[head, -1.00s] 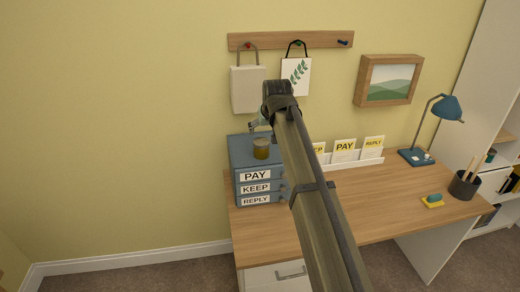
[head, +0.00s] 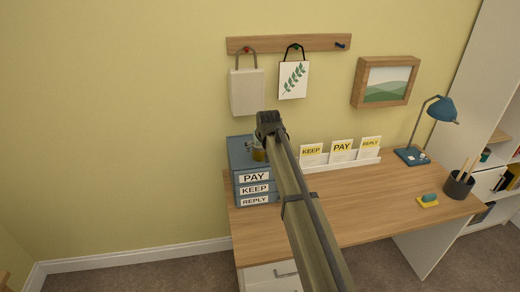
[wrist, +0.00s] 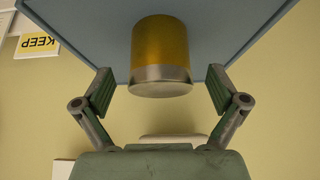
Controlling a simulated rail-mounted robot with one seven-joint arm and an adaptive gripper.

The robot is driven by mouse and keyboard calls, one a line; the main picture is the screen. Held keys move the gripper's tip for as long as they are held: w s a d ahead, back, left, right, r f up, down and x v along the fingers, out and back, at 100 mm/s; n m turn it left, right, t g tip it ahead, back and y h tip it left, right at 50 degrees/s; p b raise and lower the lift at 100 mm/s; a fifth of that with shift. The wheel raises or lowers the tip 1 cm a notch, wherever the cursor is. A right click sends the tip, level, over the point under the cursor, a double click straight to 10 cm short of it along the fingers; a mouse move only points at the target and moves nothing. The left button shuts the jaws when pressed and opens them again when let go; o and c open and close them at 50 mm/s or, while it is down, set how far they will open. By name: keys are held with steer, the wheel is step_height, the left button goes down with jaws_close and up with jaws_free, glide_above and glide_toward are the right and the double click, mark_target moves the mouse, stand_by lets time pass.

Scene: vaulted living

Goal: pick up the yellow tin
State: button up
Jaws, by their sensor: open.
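The yellow tin (head: 259,154) stands on top of a blue drawer box (head: 249,179) at the left end of the desk, partly hidden by my arm in the head view. The wrist view is upside down and shows the tin (wrist: 160,50) as a gold cylinder with a silvery end band, on the blue box top (wrist: 90,30). My gripper (wrist: 160,91) is open, its two fingers apart, one on each side of the tin's near end. Clear gaps show on both sides, with no visible contact. In the head view my arm hides most of the gripper.
A white card rack (head: 340,164) with yellow-topped cards stands to the right of the box. A lamp (head: 411,156), a pen cup (head: 459,185) and a sponge (head: 428,201) are farther right. The desk's middle (head: 365,205) is clear.

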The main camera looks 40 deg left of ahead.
steer(key=shift+x, duration=1.4)
steer(key=c, duration=1.3)
steer(key=shift+c, duration=0.2)
steer(key=shift+r, duration=0.15)
